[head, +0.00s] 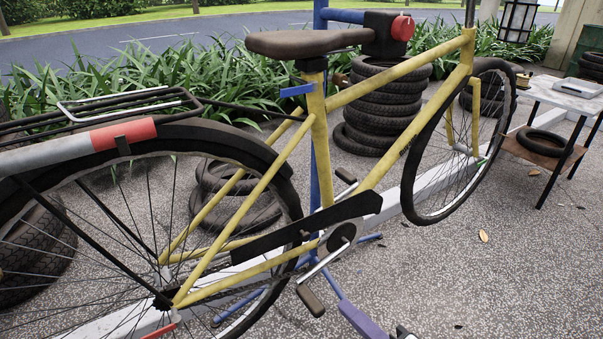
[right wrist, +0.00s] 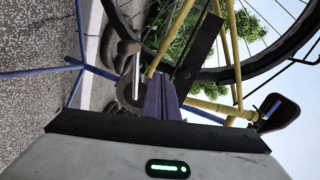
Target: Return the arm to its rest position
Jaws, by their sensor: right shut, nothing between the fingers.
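My right gripper (head: 348,307) shows at the bottom edge of the head view, right of the yellow bicycle's (head: 318,130) lower pedal. Only its purple fingers and a bit of the wrist show there. In the right wrist view its purple fingers (right wrist: 161,88) are together with nothing between them, pointing toward the bicycle's crank and chain guard. I cannot tell from these views how far the fingertips are from the bicycle. My left gripper is in neither view.
The bicycle hangs on a blue stand (head: 323,180) with splayed feet. Stacked tyres (head: 385,95) stand behind it. A small table (head: 566,98) with a tyre on its shelf is at the right. Speckled ground at the lower right (head: 480,285) is clear.

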